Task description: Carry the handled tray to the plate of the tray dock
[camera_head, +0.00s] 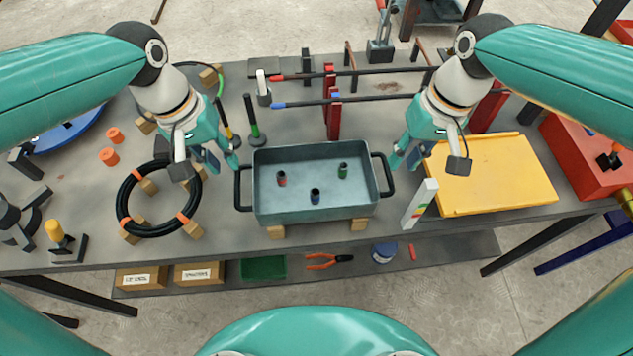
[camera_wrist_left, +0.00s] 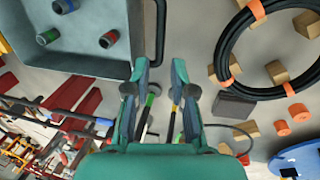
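The handled tray (camera_head: 315,212) is a grey-blue open box with a black handle at each end, resting on wooden blocks mid-bench. Three small dark cylinders with coloured bands stand inside. In the left wrist view the tray (camera_wrist_left: 95,60) is at upper left. My left gripper (camera_head: 222,168) is open and empty, just behind the left handle (camera_head: 241,188); its fingers (camera_wrist_left: 160,68) stand apart near that handle. My right gripper (camera_head: 405,162) looks open, beside the right handle (camera_head: 384,174), apparently not holding it. A yellow plate (camera_head: 490,175), seemingly the dock's, lies to the right.
A black cable coil (camera_head: 122,205) with orange ties lies left of the tray. A white post with coloured marks (camera_head: 419,204) stands between tray and yellow plate. Red posts (camera_head: 334,115) and bars are behind the tray. A red box (camera_head: 585,160) stands at far right.

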